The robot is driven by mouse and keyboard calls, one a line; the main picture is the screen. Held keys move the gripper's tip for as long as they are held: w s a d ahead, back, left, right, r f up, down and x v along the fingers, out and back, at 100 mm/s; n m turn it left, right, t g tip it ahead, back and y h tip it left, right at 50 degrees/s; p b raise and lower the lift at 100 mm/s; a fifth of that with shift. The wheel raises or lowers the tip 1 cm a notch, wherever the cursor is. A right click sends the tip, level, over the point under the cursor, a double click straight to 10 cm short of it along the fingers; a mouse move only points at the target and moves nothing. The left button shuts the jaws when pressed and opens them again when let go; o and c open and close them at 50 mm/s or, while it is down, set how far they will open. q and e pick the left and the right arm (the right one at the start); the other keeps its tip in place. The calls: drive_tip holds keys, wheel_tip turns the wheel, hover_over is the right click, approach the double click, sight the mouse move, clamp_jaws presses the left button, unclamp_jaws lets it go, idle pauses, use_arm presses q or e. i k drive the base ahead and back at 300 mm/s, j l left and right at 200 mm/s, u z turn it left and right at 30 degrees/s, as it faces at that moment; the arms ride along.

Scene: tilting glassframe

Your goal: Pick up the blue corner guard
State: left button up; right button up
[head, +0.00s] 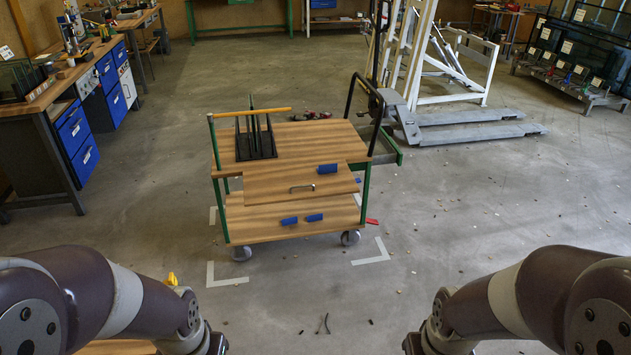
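Several small blue blocks that look like corner guards are on the wheeled cart. One blue corner guard (327,168) lies at the right front of the cart's upper level, above a board or drawer front with a metal handle. Two more blue pieces, a left one (289,221) and a right one (314,217), lie on the lower shelf. A further blue bit (357,181) shows at the cart's right edge, partly hidden. I cannot tell which one is meant. My two arms enter at the bottom corners, well short of the cart. Both grippers are below the picture edge.
The wooden cart (300,138) carries a black slotted rack (256,142) and a yellow bar (250,112). A pallet jack (460,125) stands behind right. A workbench (45,100) is at left. A red piece (372,221) lies by the cart. The floor in front is mostly clear.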

sight(330, 168)
drive_tip(key=i+j+z, duration=0.1)
drive_tip(key=z, duration=0.25)
drive_tip(key=i+j+z, duration=0.15)
drive_tip(key=z, duration=0.2)
drive_tip(key=i+j+z, duration=0.4)
drive_tip(key=j, duration=0.2)
drive_tip(key=i+j+z, duration=0.2)
drive_tip(key=j, duration=0.15)
drive_tip(key=i+j+z, duration=0.2)
drive_tip(key=j, duration=0.2)
drive_tip(key=i+j+z, duration=0.2)
drive_tip(key=j, duration=0.15)
drive_tip(key=j+z, duration=0.2)
drive_tip(key=j, duration=0.2)
drive_tip(key=i+j, duration=0.1)
drive_tip(key=j, duration=0.4)
drive_tip(key=i+j, duration=0.1)
drive_tip(key=j, duration=0.4)
drive_tip(key=i+j, duration=0.1)
drive_tip(key=j, duration=0.4)
drive_tip(key=i+j, duration=0.1)
drive_tip(key=j, duration=0.4)
drive_tip(key=i+z, duration=0.05)
